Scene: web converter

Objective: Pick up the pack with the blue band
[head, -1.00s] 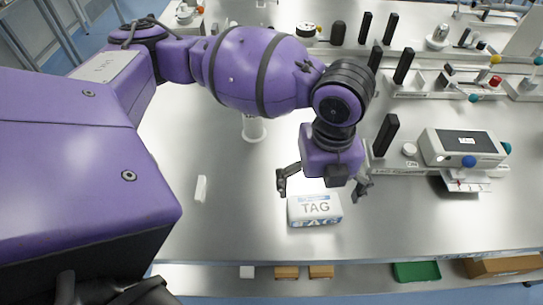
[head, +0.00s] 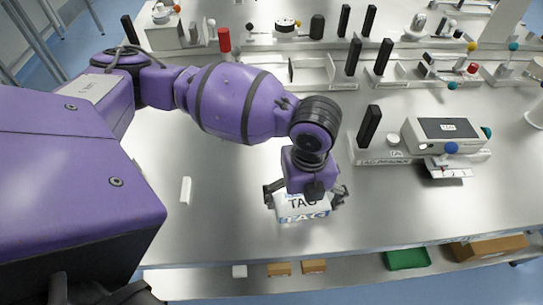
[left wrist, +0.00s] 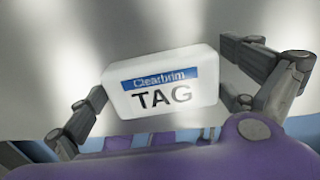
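The pack with the blue band (head: 303,215) is a white block lettered "TAG" that lies on the bench near its front edge. In the left wrist view the pack (left wrist: 160,108) shows a blue band reading "Clearbrim" above "TAG". My left gripper (head: 305,193) is over it, pointing down, with one finger on each side. The fingers look open, close to the pack's short ends; whether either touches is hard to tell. My gripper hides part of the pack's top in the head view. My right gripper is not in view.
A white strip (head: 186,190) lies to the left on the bench. A white device with a dark screen (head: 447,132) and a black upright block (head: 369,126) stand to the right. Cartons (head: 279,269) and a green tray (head: 407,259) are on a lower shelf in front. The bench around the pack is clear.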

